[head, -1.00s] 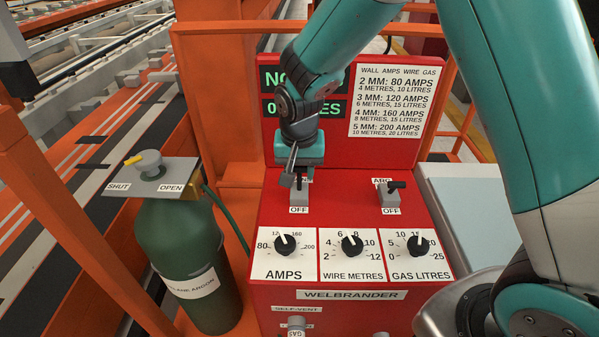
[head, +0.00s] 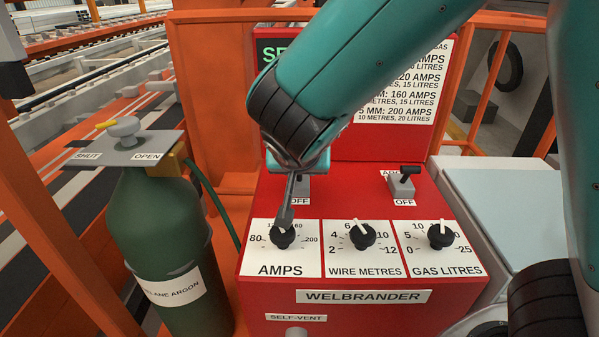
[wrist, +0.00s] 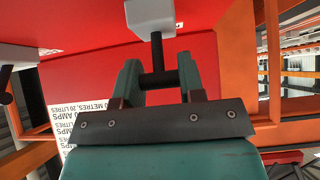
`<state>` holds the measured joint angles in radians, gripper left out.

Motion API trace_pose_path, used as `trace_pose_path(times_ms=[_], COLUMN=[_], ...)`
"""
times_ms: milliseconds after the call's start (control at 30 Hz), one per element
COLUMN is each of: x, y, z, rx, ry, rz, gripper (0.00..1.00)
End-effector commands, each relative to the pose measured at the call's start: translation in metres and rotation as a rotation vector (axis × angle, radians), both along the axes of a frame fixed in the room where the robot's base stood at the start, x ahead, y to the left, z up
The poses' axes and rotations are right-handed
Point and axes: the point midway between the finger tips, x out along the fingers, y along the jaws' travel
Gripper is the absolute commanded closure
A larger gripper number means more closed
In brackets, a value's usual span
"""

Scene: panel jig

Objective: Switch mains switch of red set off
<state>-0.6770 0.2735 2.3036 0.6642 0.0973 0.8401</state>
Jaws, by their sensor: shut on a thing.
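The red set (head: 350,295) is a red cabinet with labelled controls. Its left switch (head: 303,187), above the AMPS dial, has a grey box and an OFF label, mostly hidden behind my gripper (head: 286,213). In the wrist view my gripper (wrist: 160,78) is shut on the black crossbar of the switch lever (wrist: 156,52), whose stem runs to the pale box (wrist: 150,14). In the head view a grey finger slants down to just above the AMPS knob (head: 283,237). I cannot tell the lever's exact position from the head view.
The ARC switch (head: 402,183) stands to the right with its black lever up. The WIRE METRES knob (head: 361,236) and GAS LITRES knob (head: 440,236) sit in front. A green argon cylinder (head: 160,250) stands at left. My arm hides part of the display and chart.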

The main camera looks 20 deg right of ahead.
Motion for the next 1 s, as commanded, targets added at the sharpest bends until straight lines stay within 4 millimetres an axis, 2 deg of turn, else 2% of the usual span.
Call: trace_pose_path(times_ms=[467,500,600,867,1000], x=[-0.0006,-0.0005,-0.0006,-0.001,-0.0071], y=[-0.0008,-0.0009,-0.0006,0.0001,0.0038], z=[0.0006,0.0006,0.0004,0.0004,0.0072], rx=[-0.008,-0.008,-0.008,-0.007,-0.005], ry=[-0.016,-0.016,-0.015,-0.015,-0.015], rz=[-0.004,-0.004,-0.003,-0.001,0.002], gripper=[0.88,0.59,0.38,0.38,0.38])
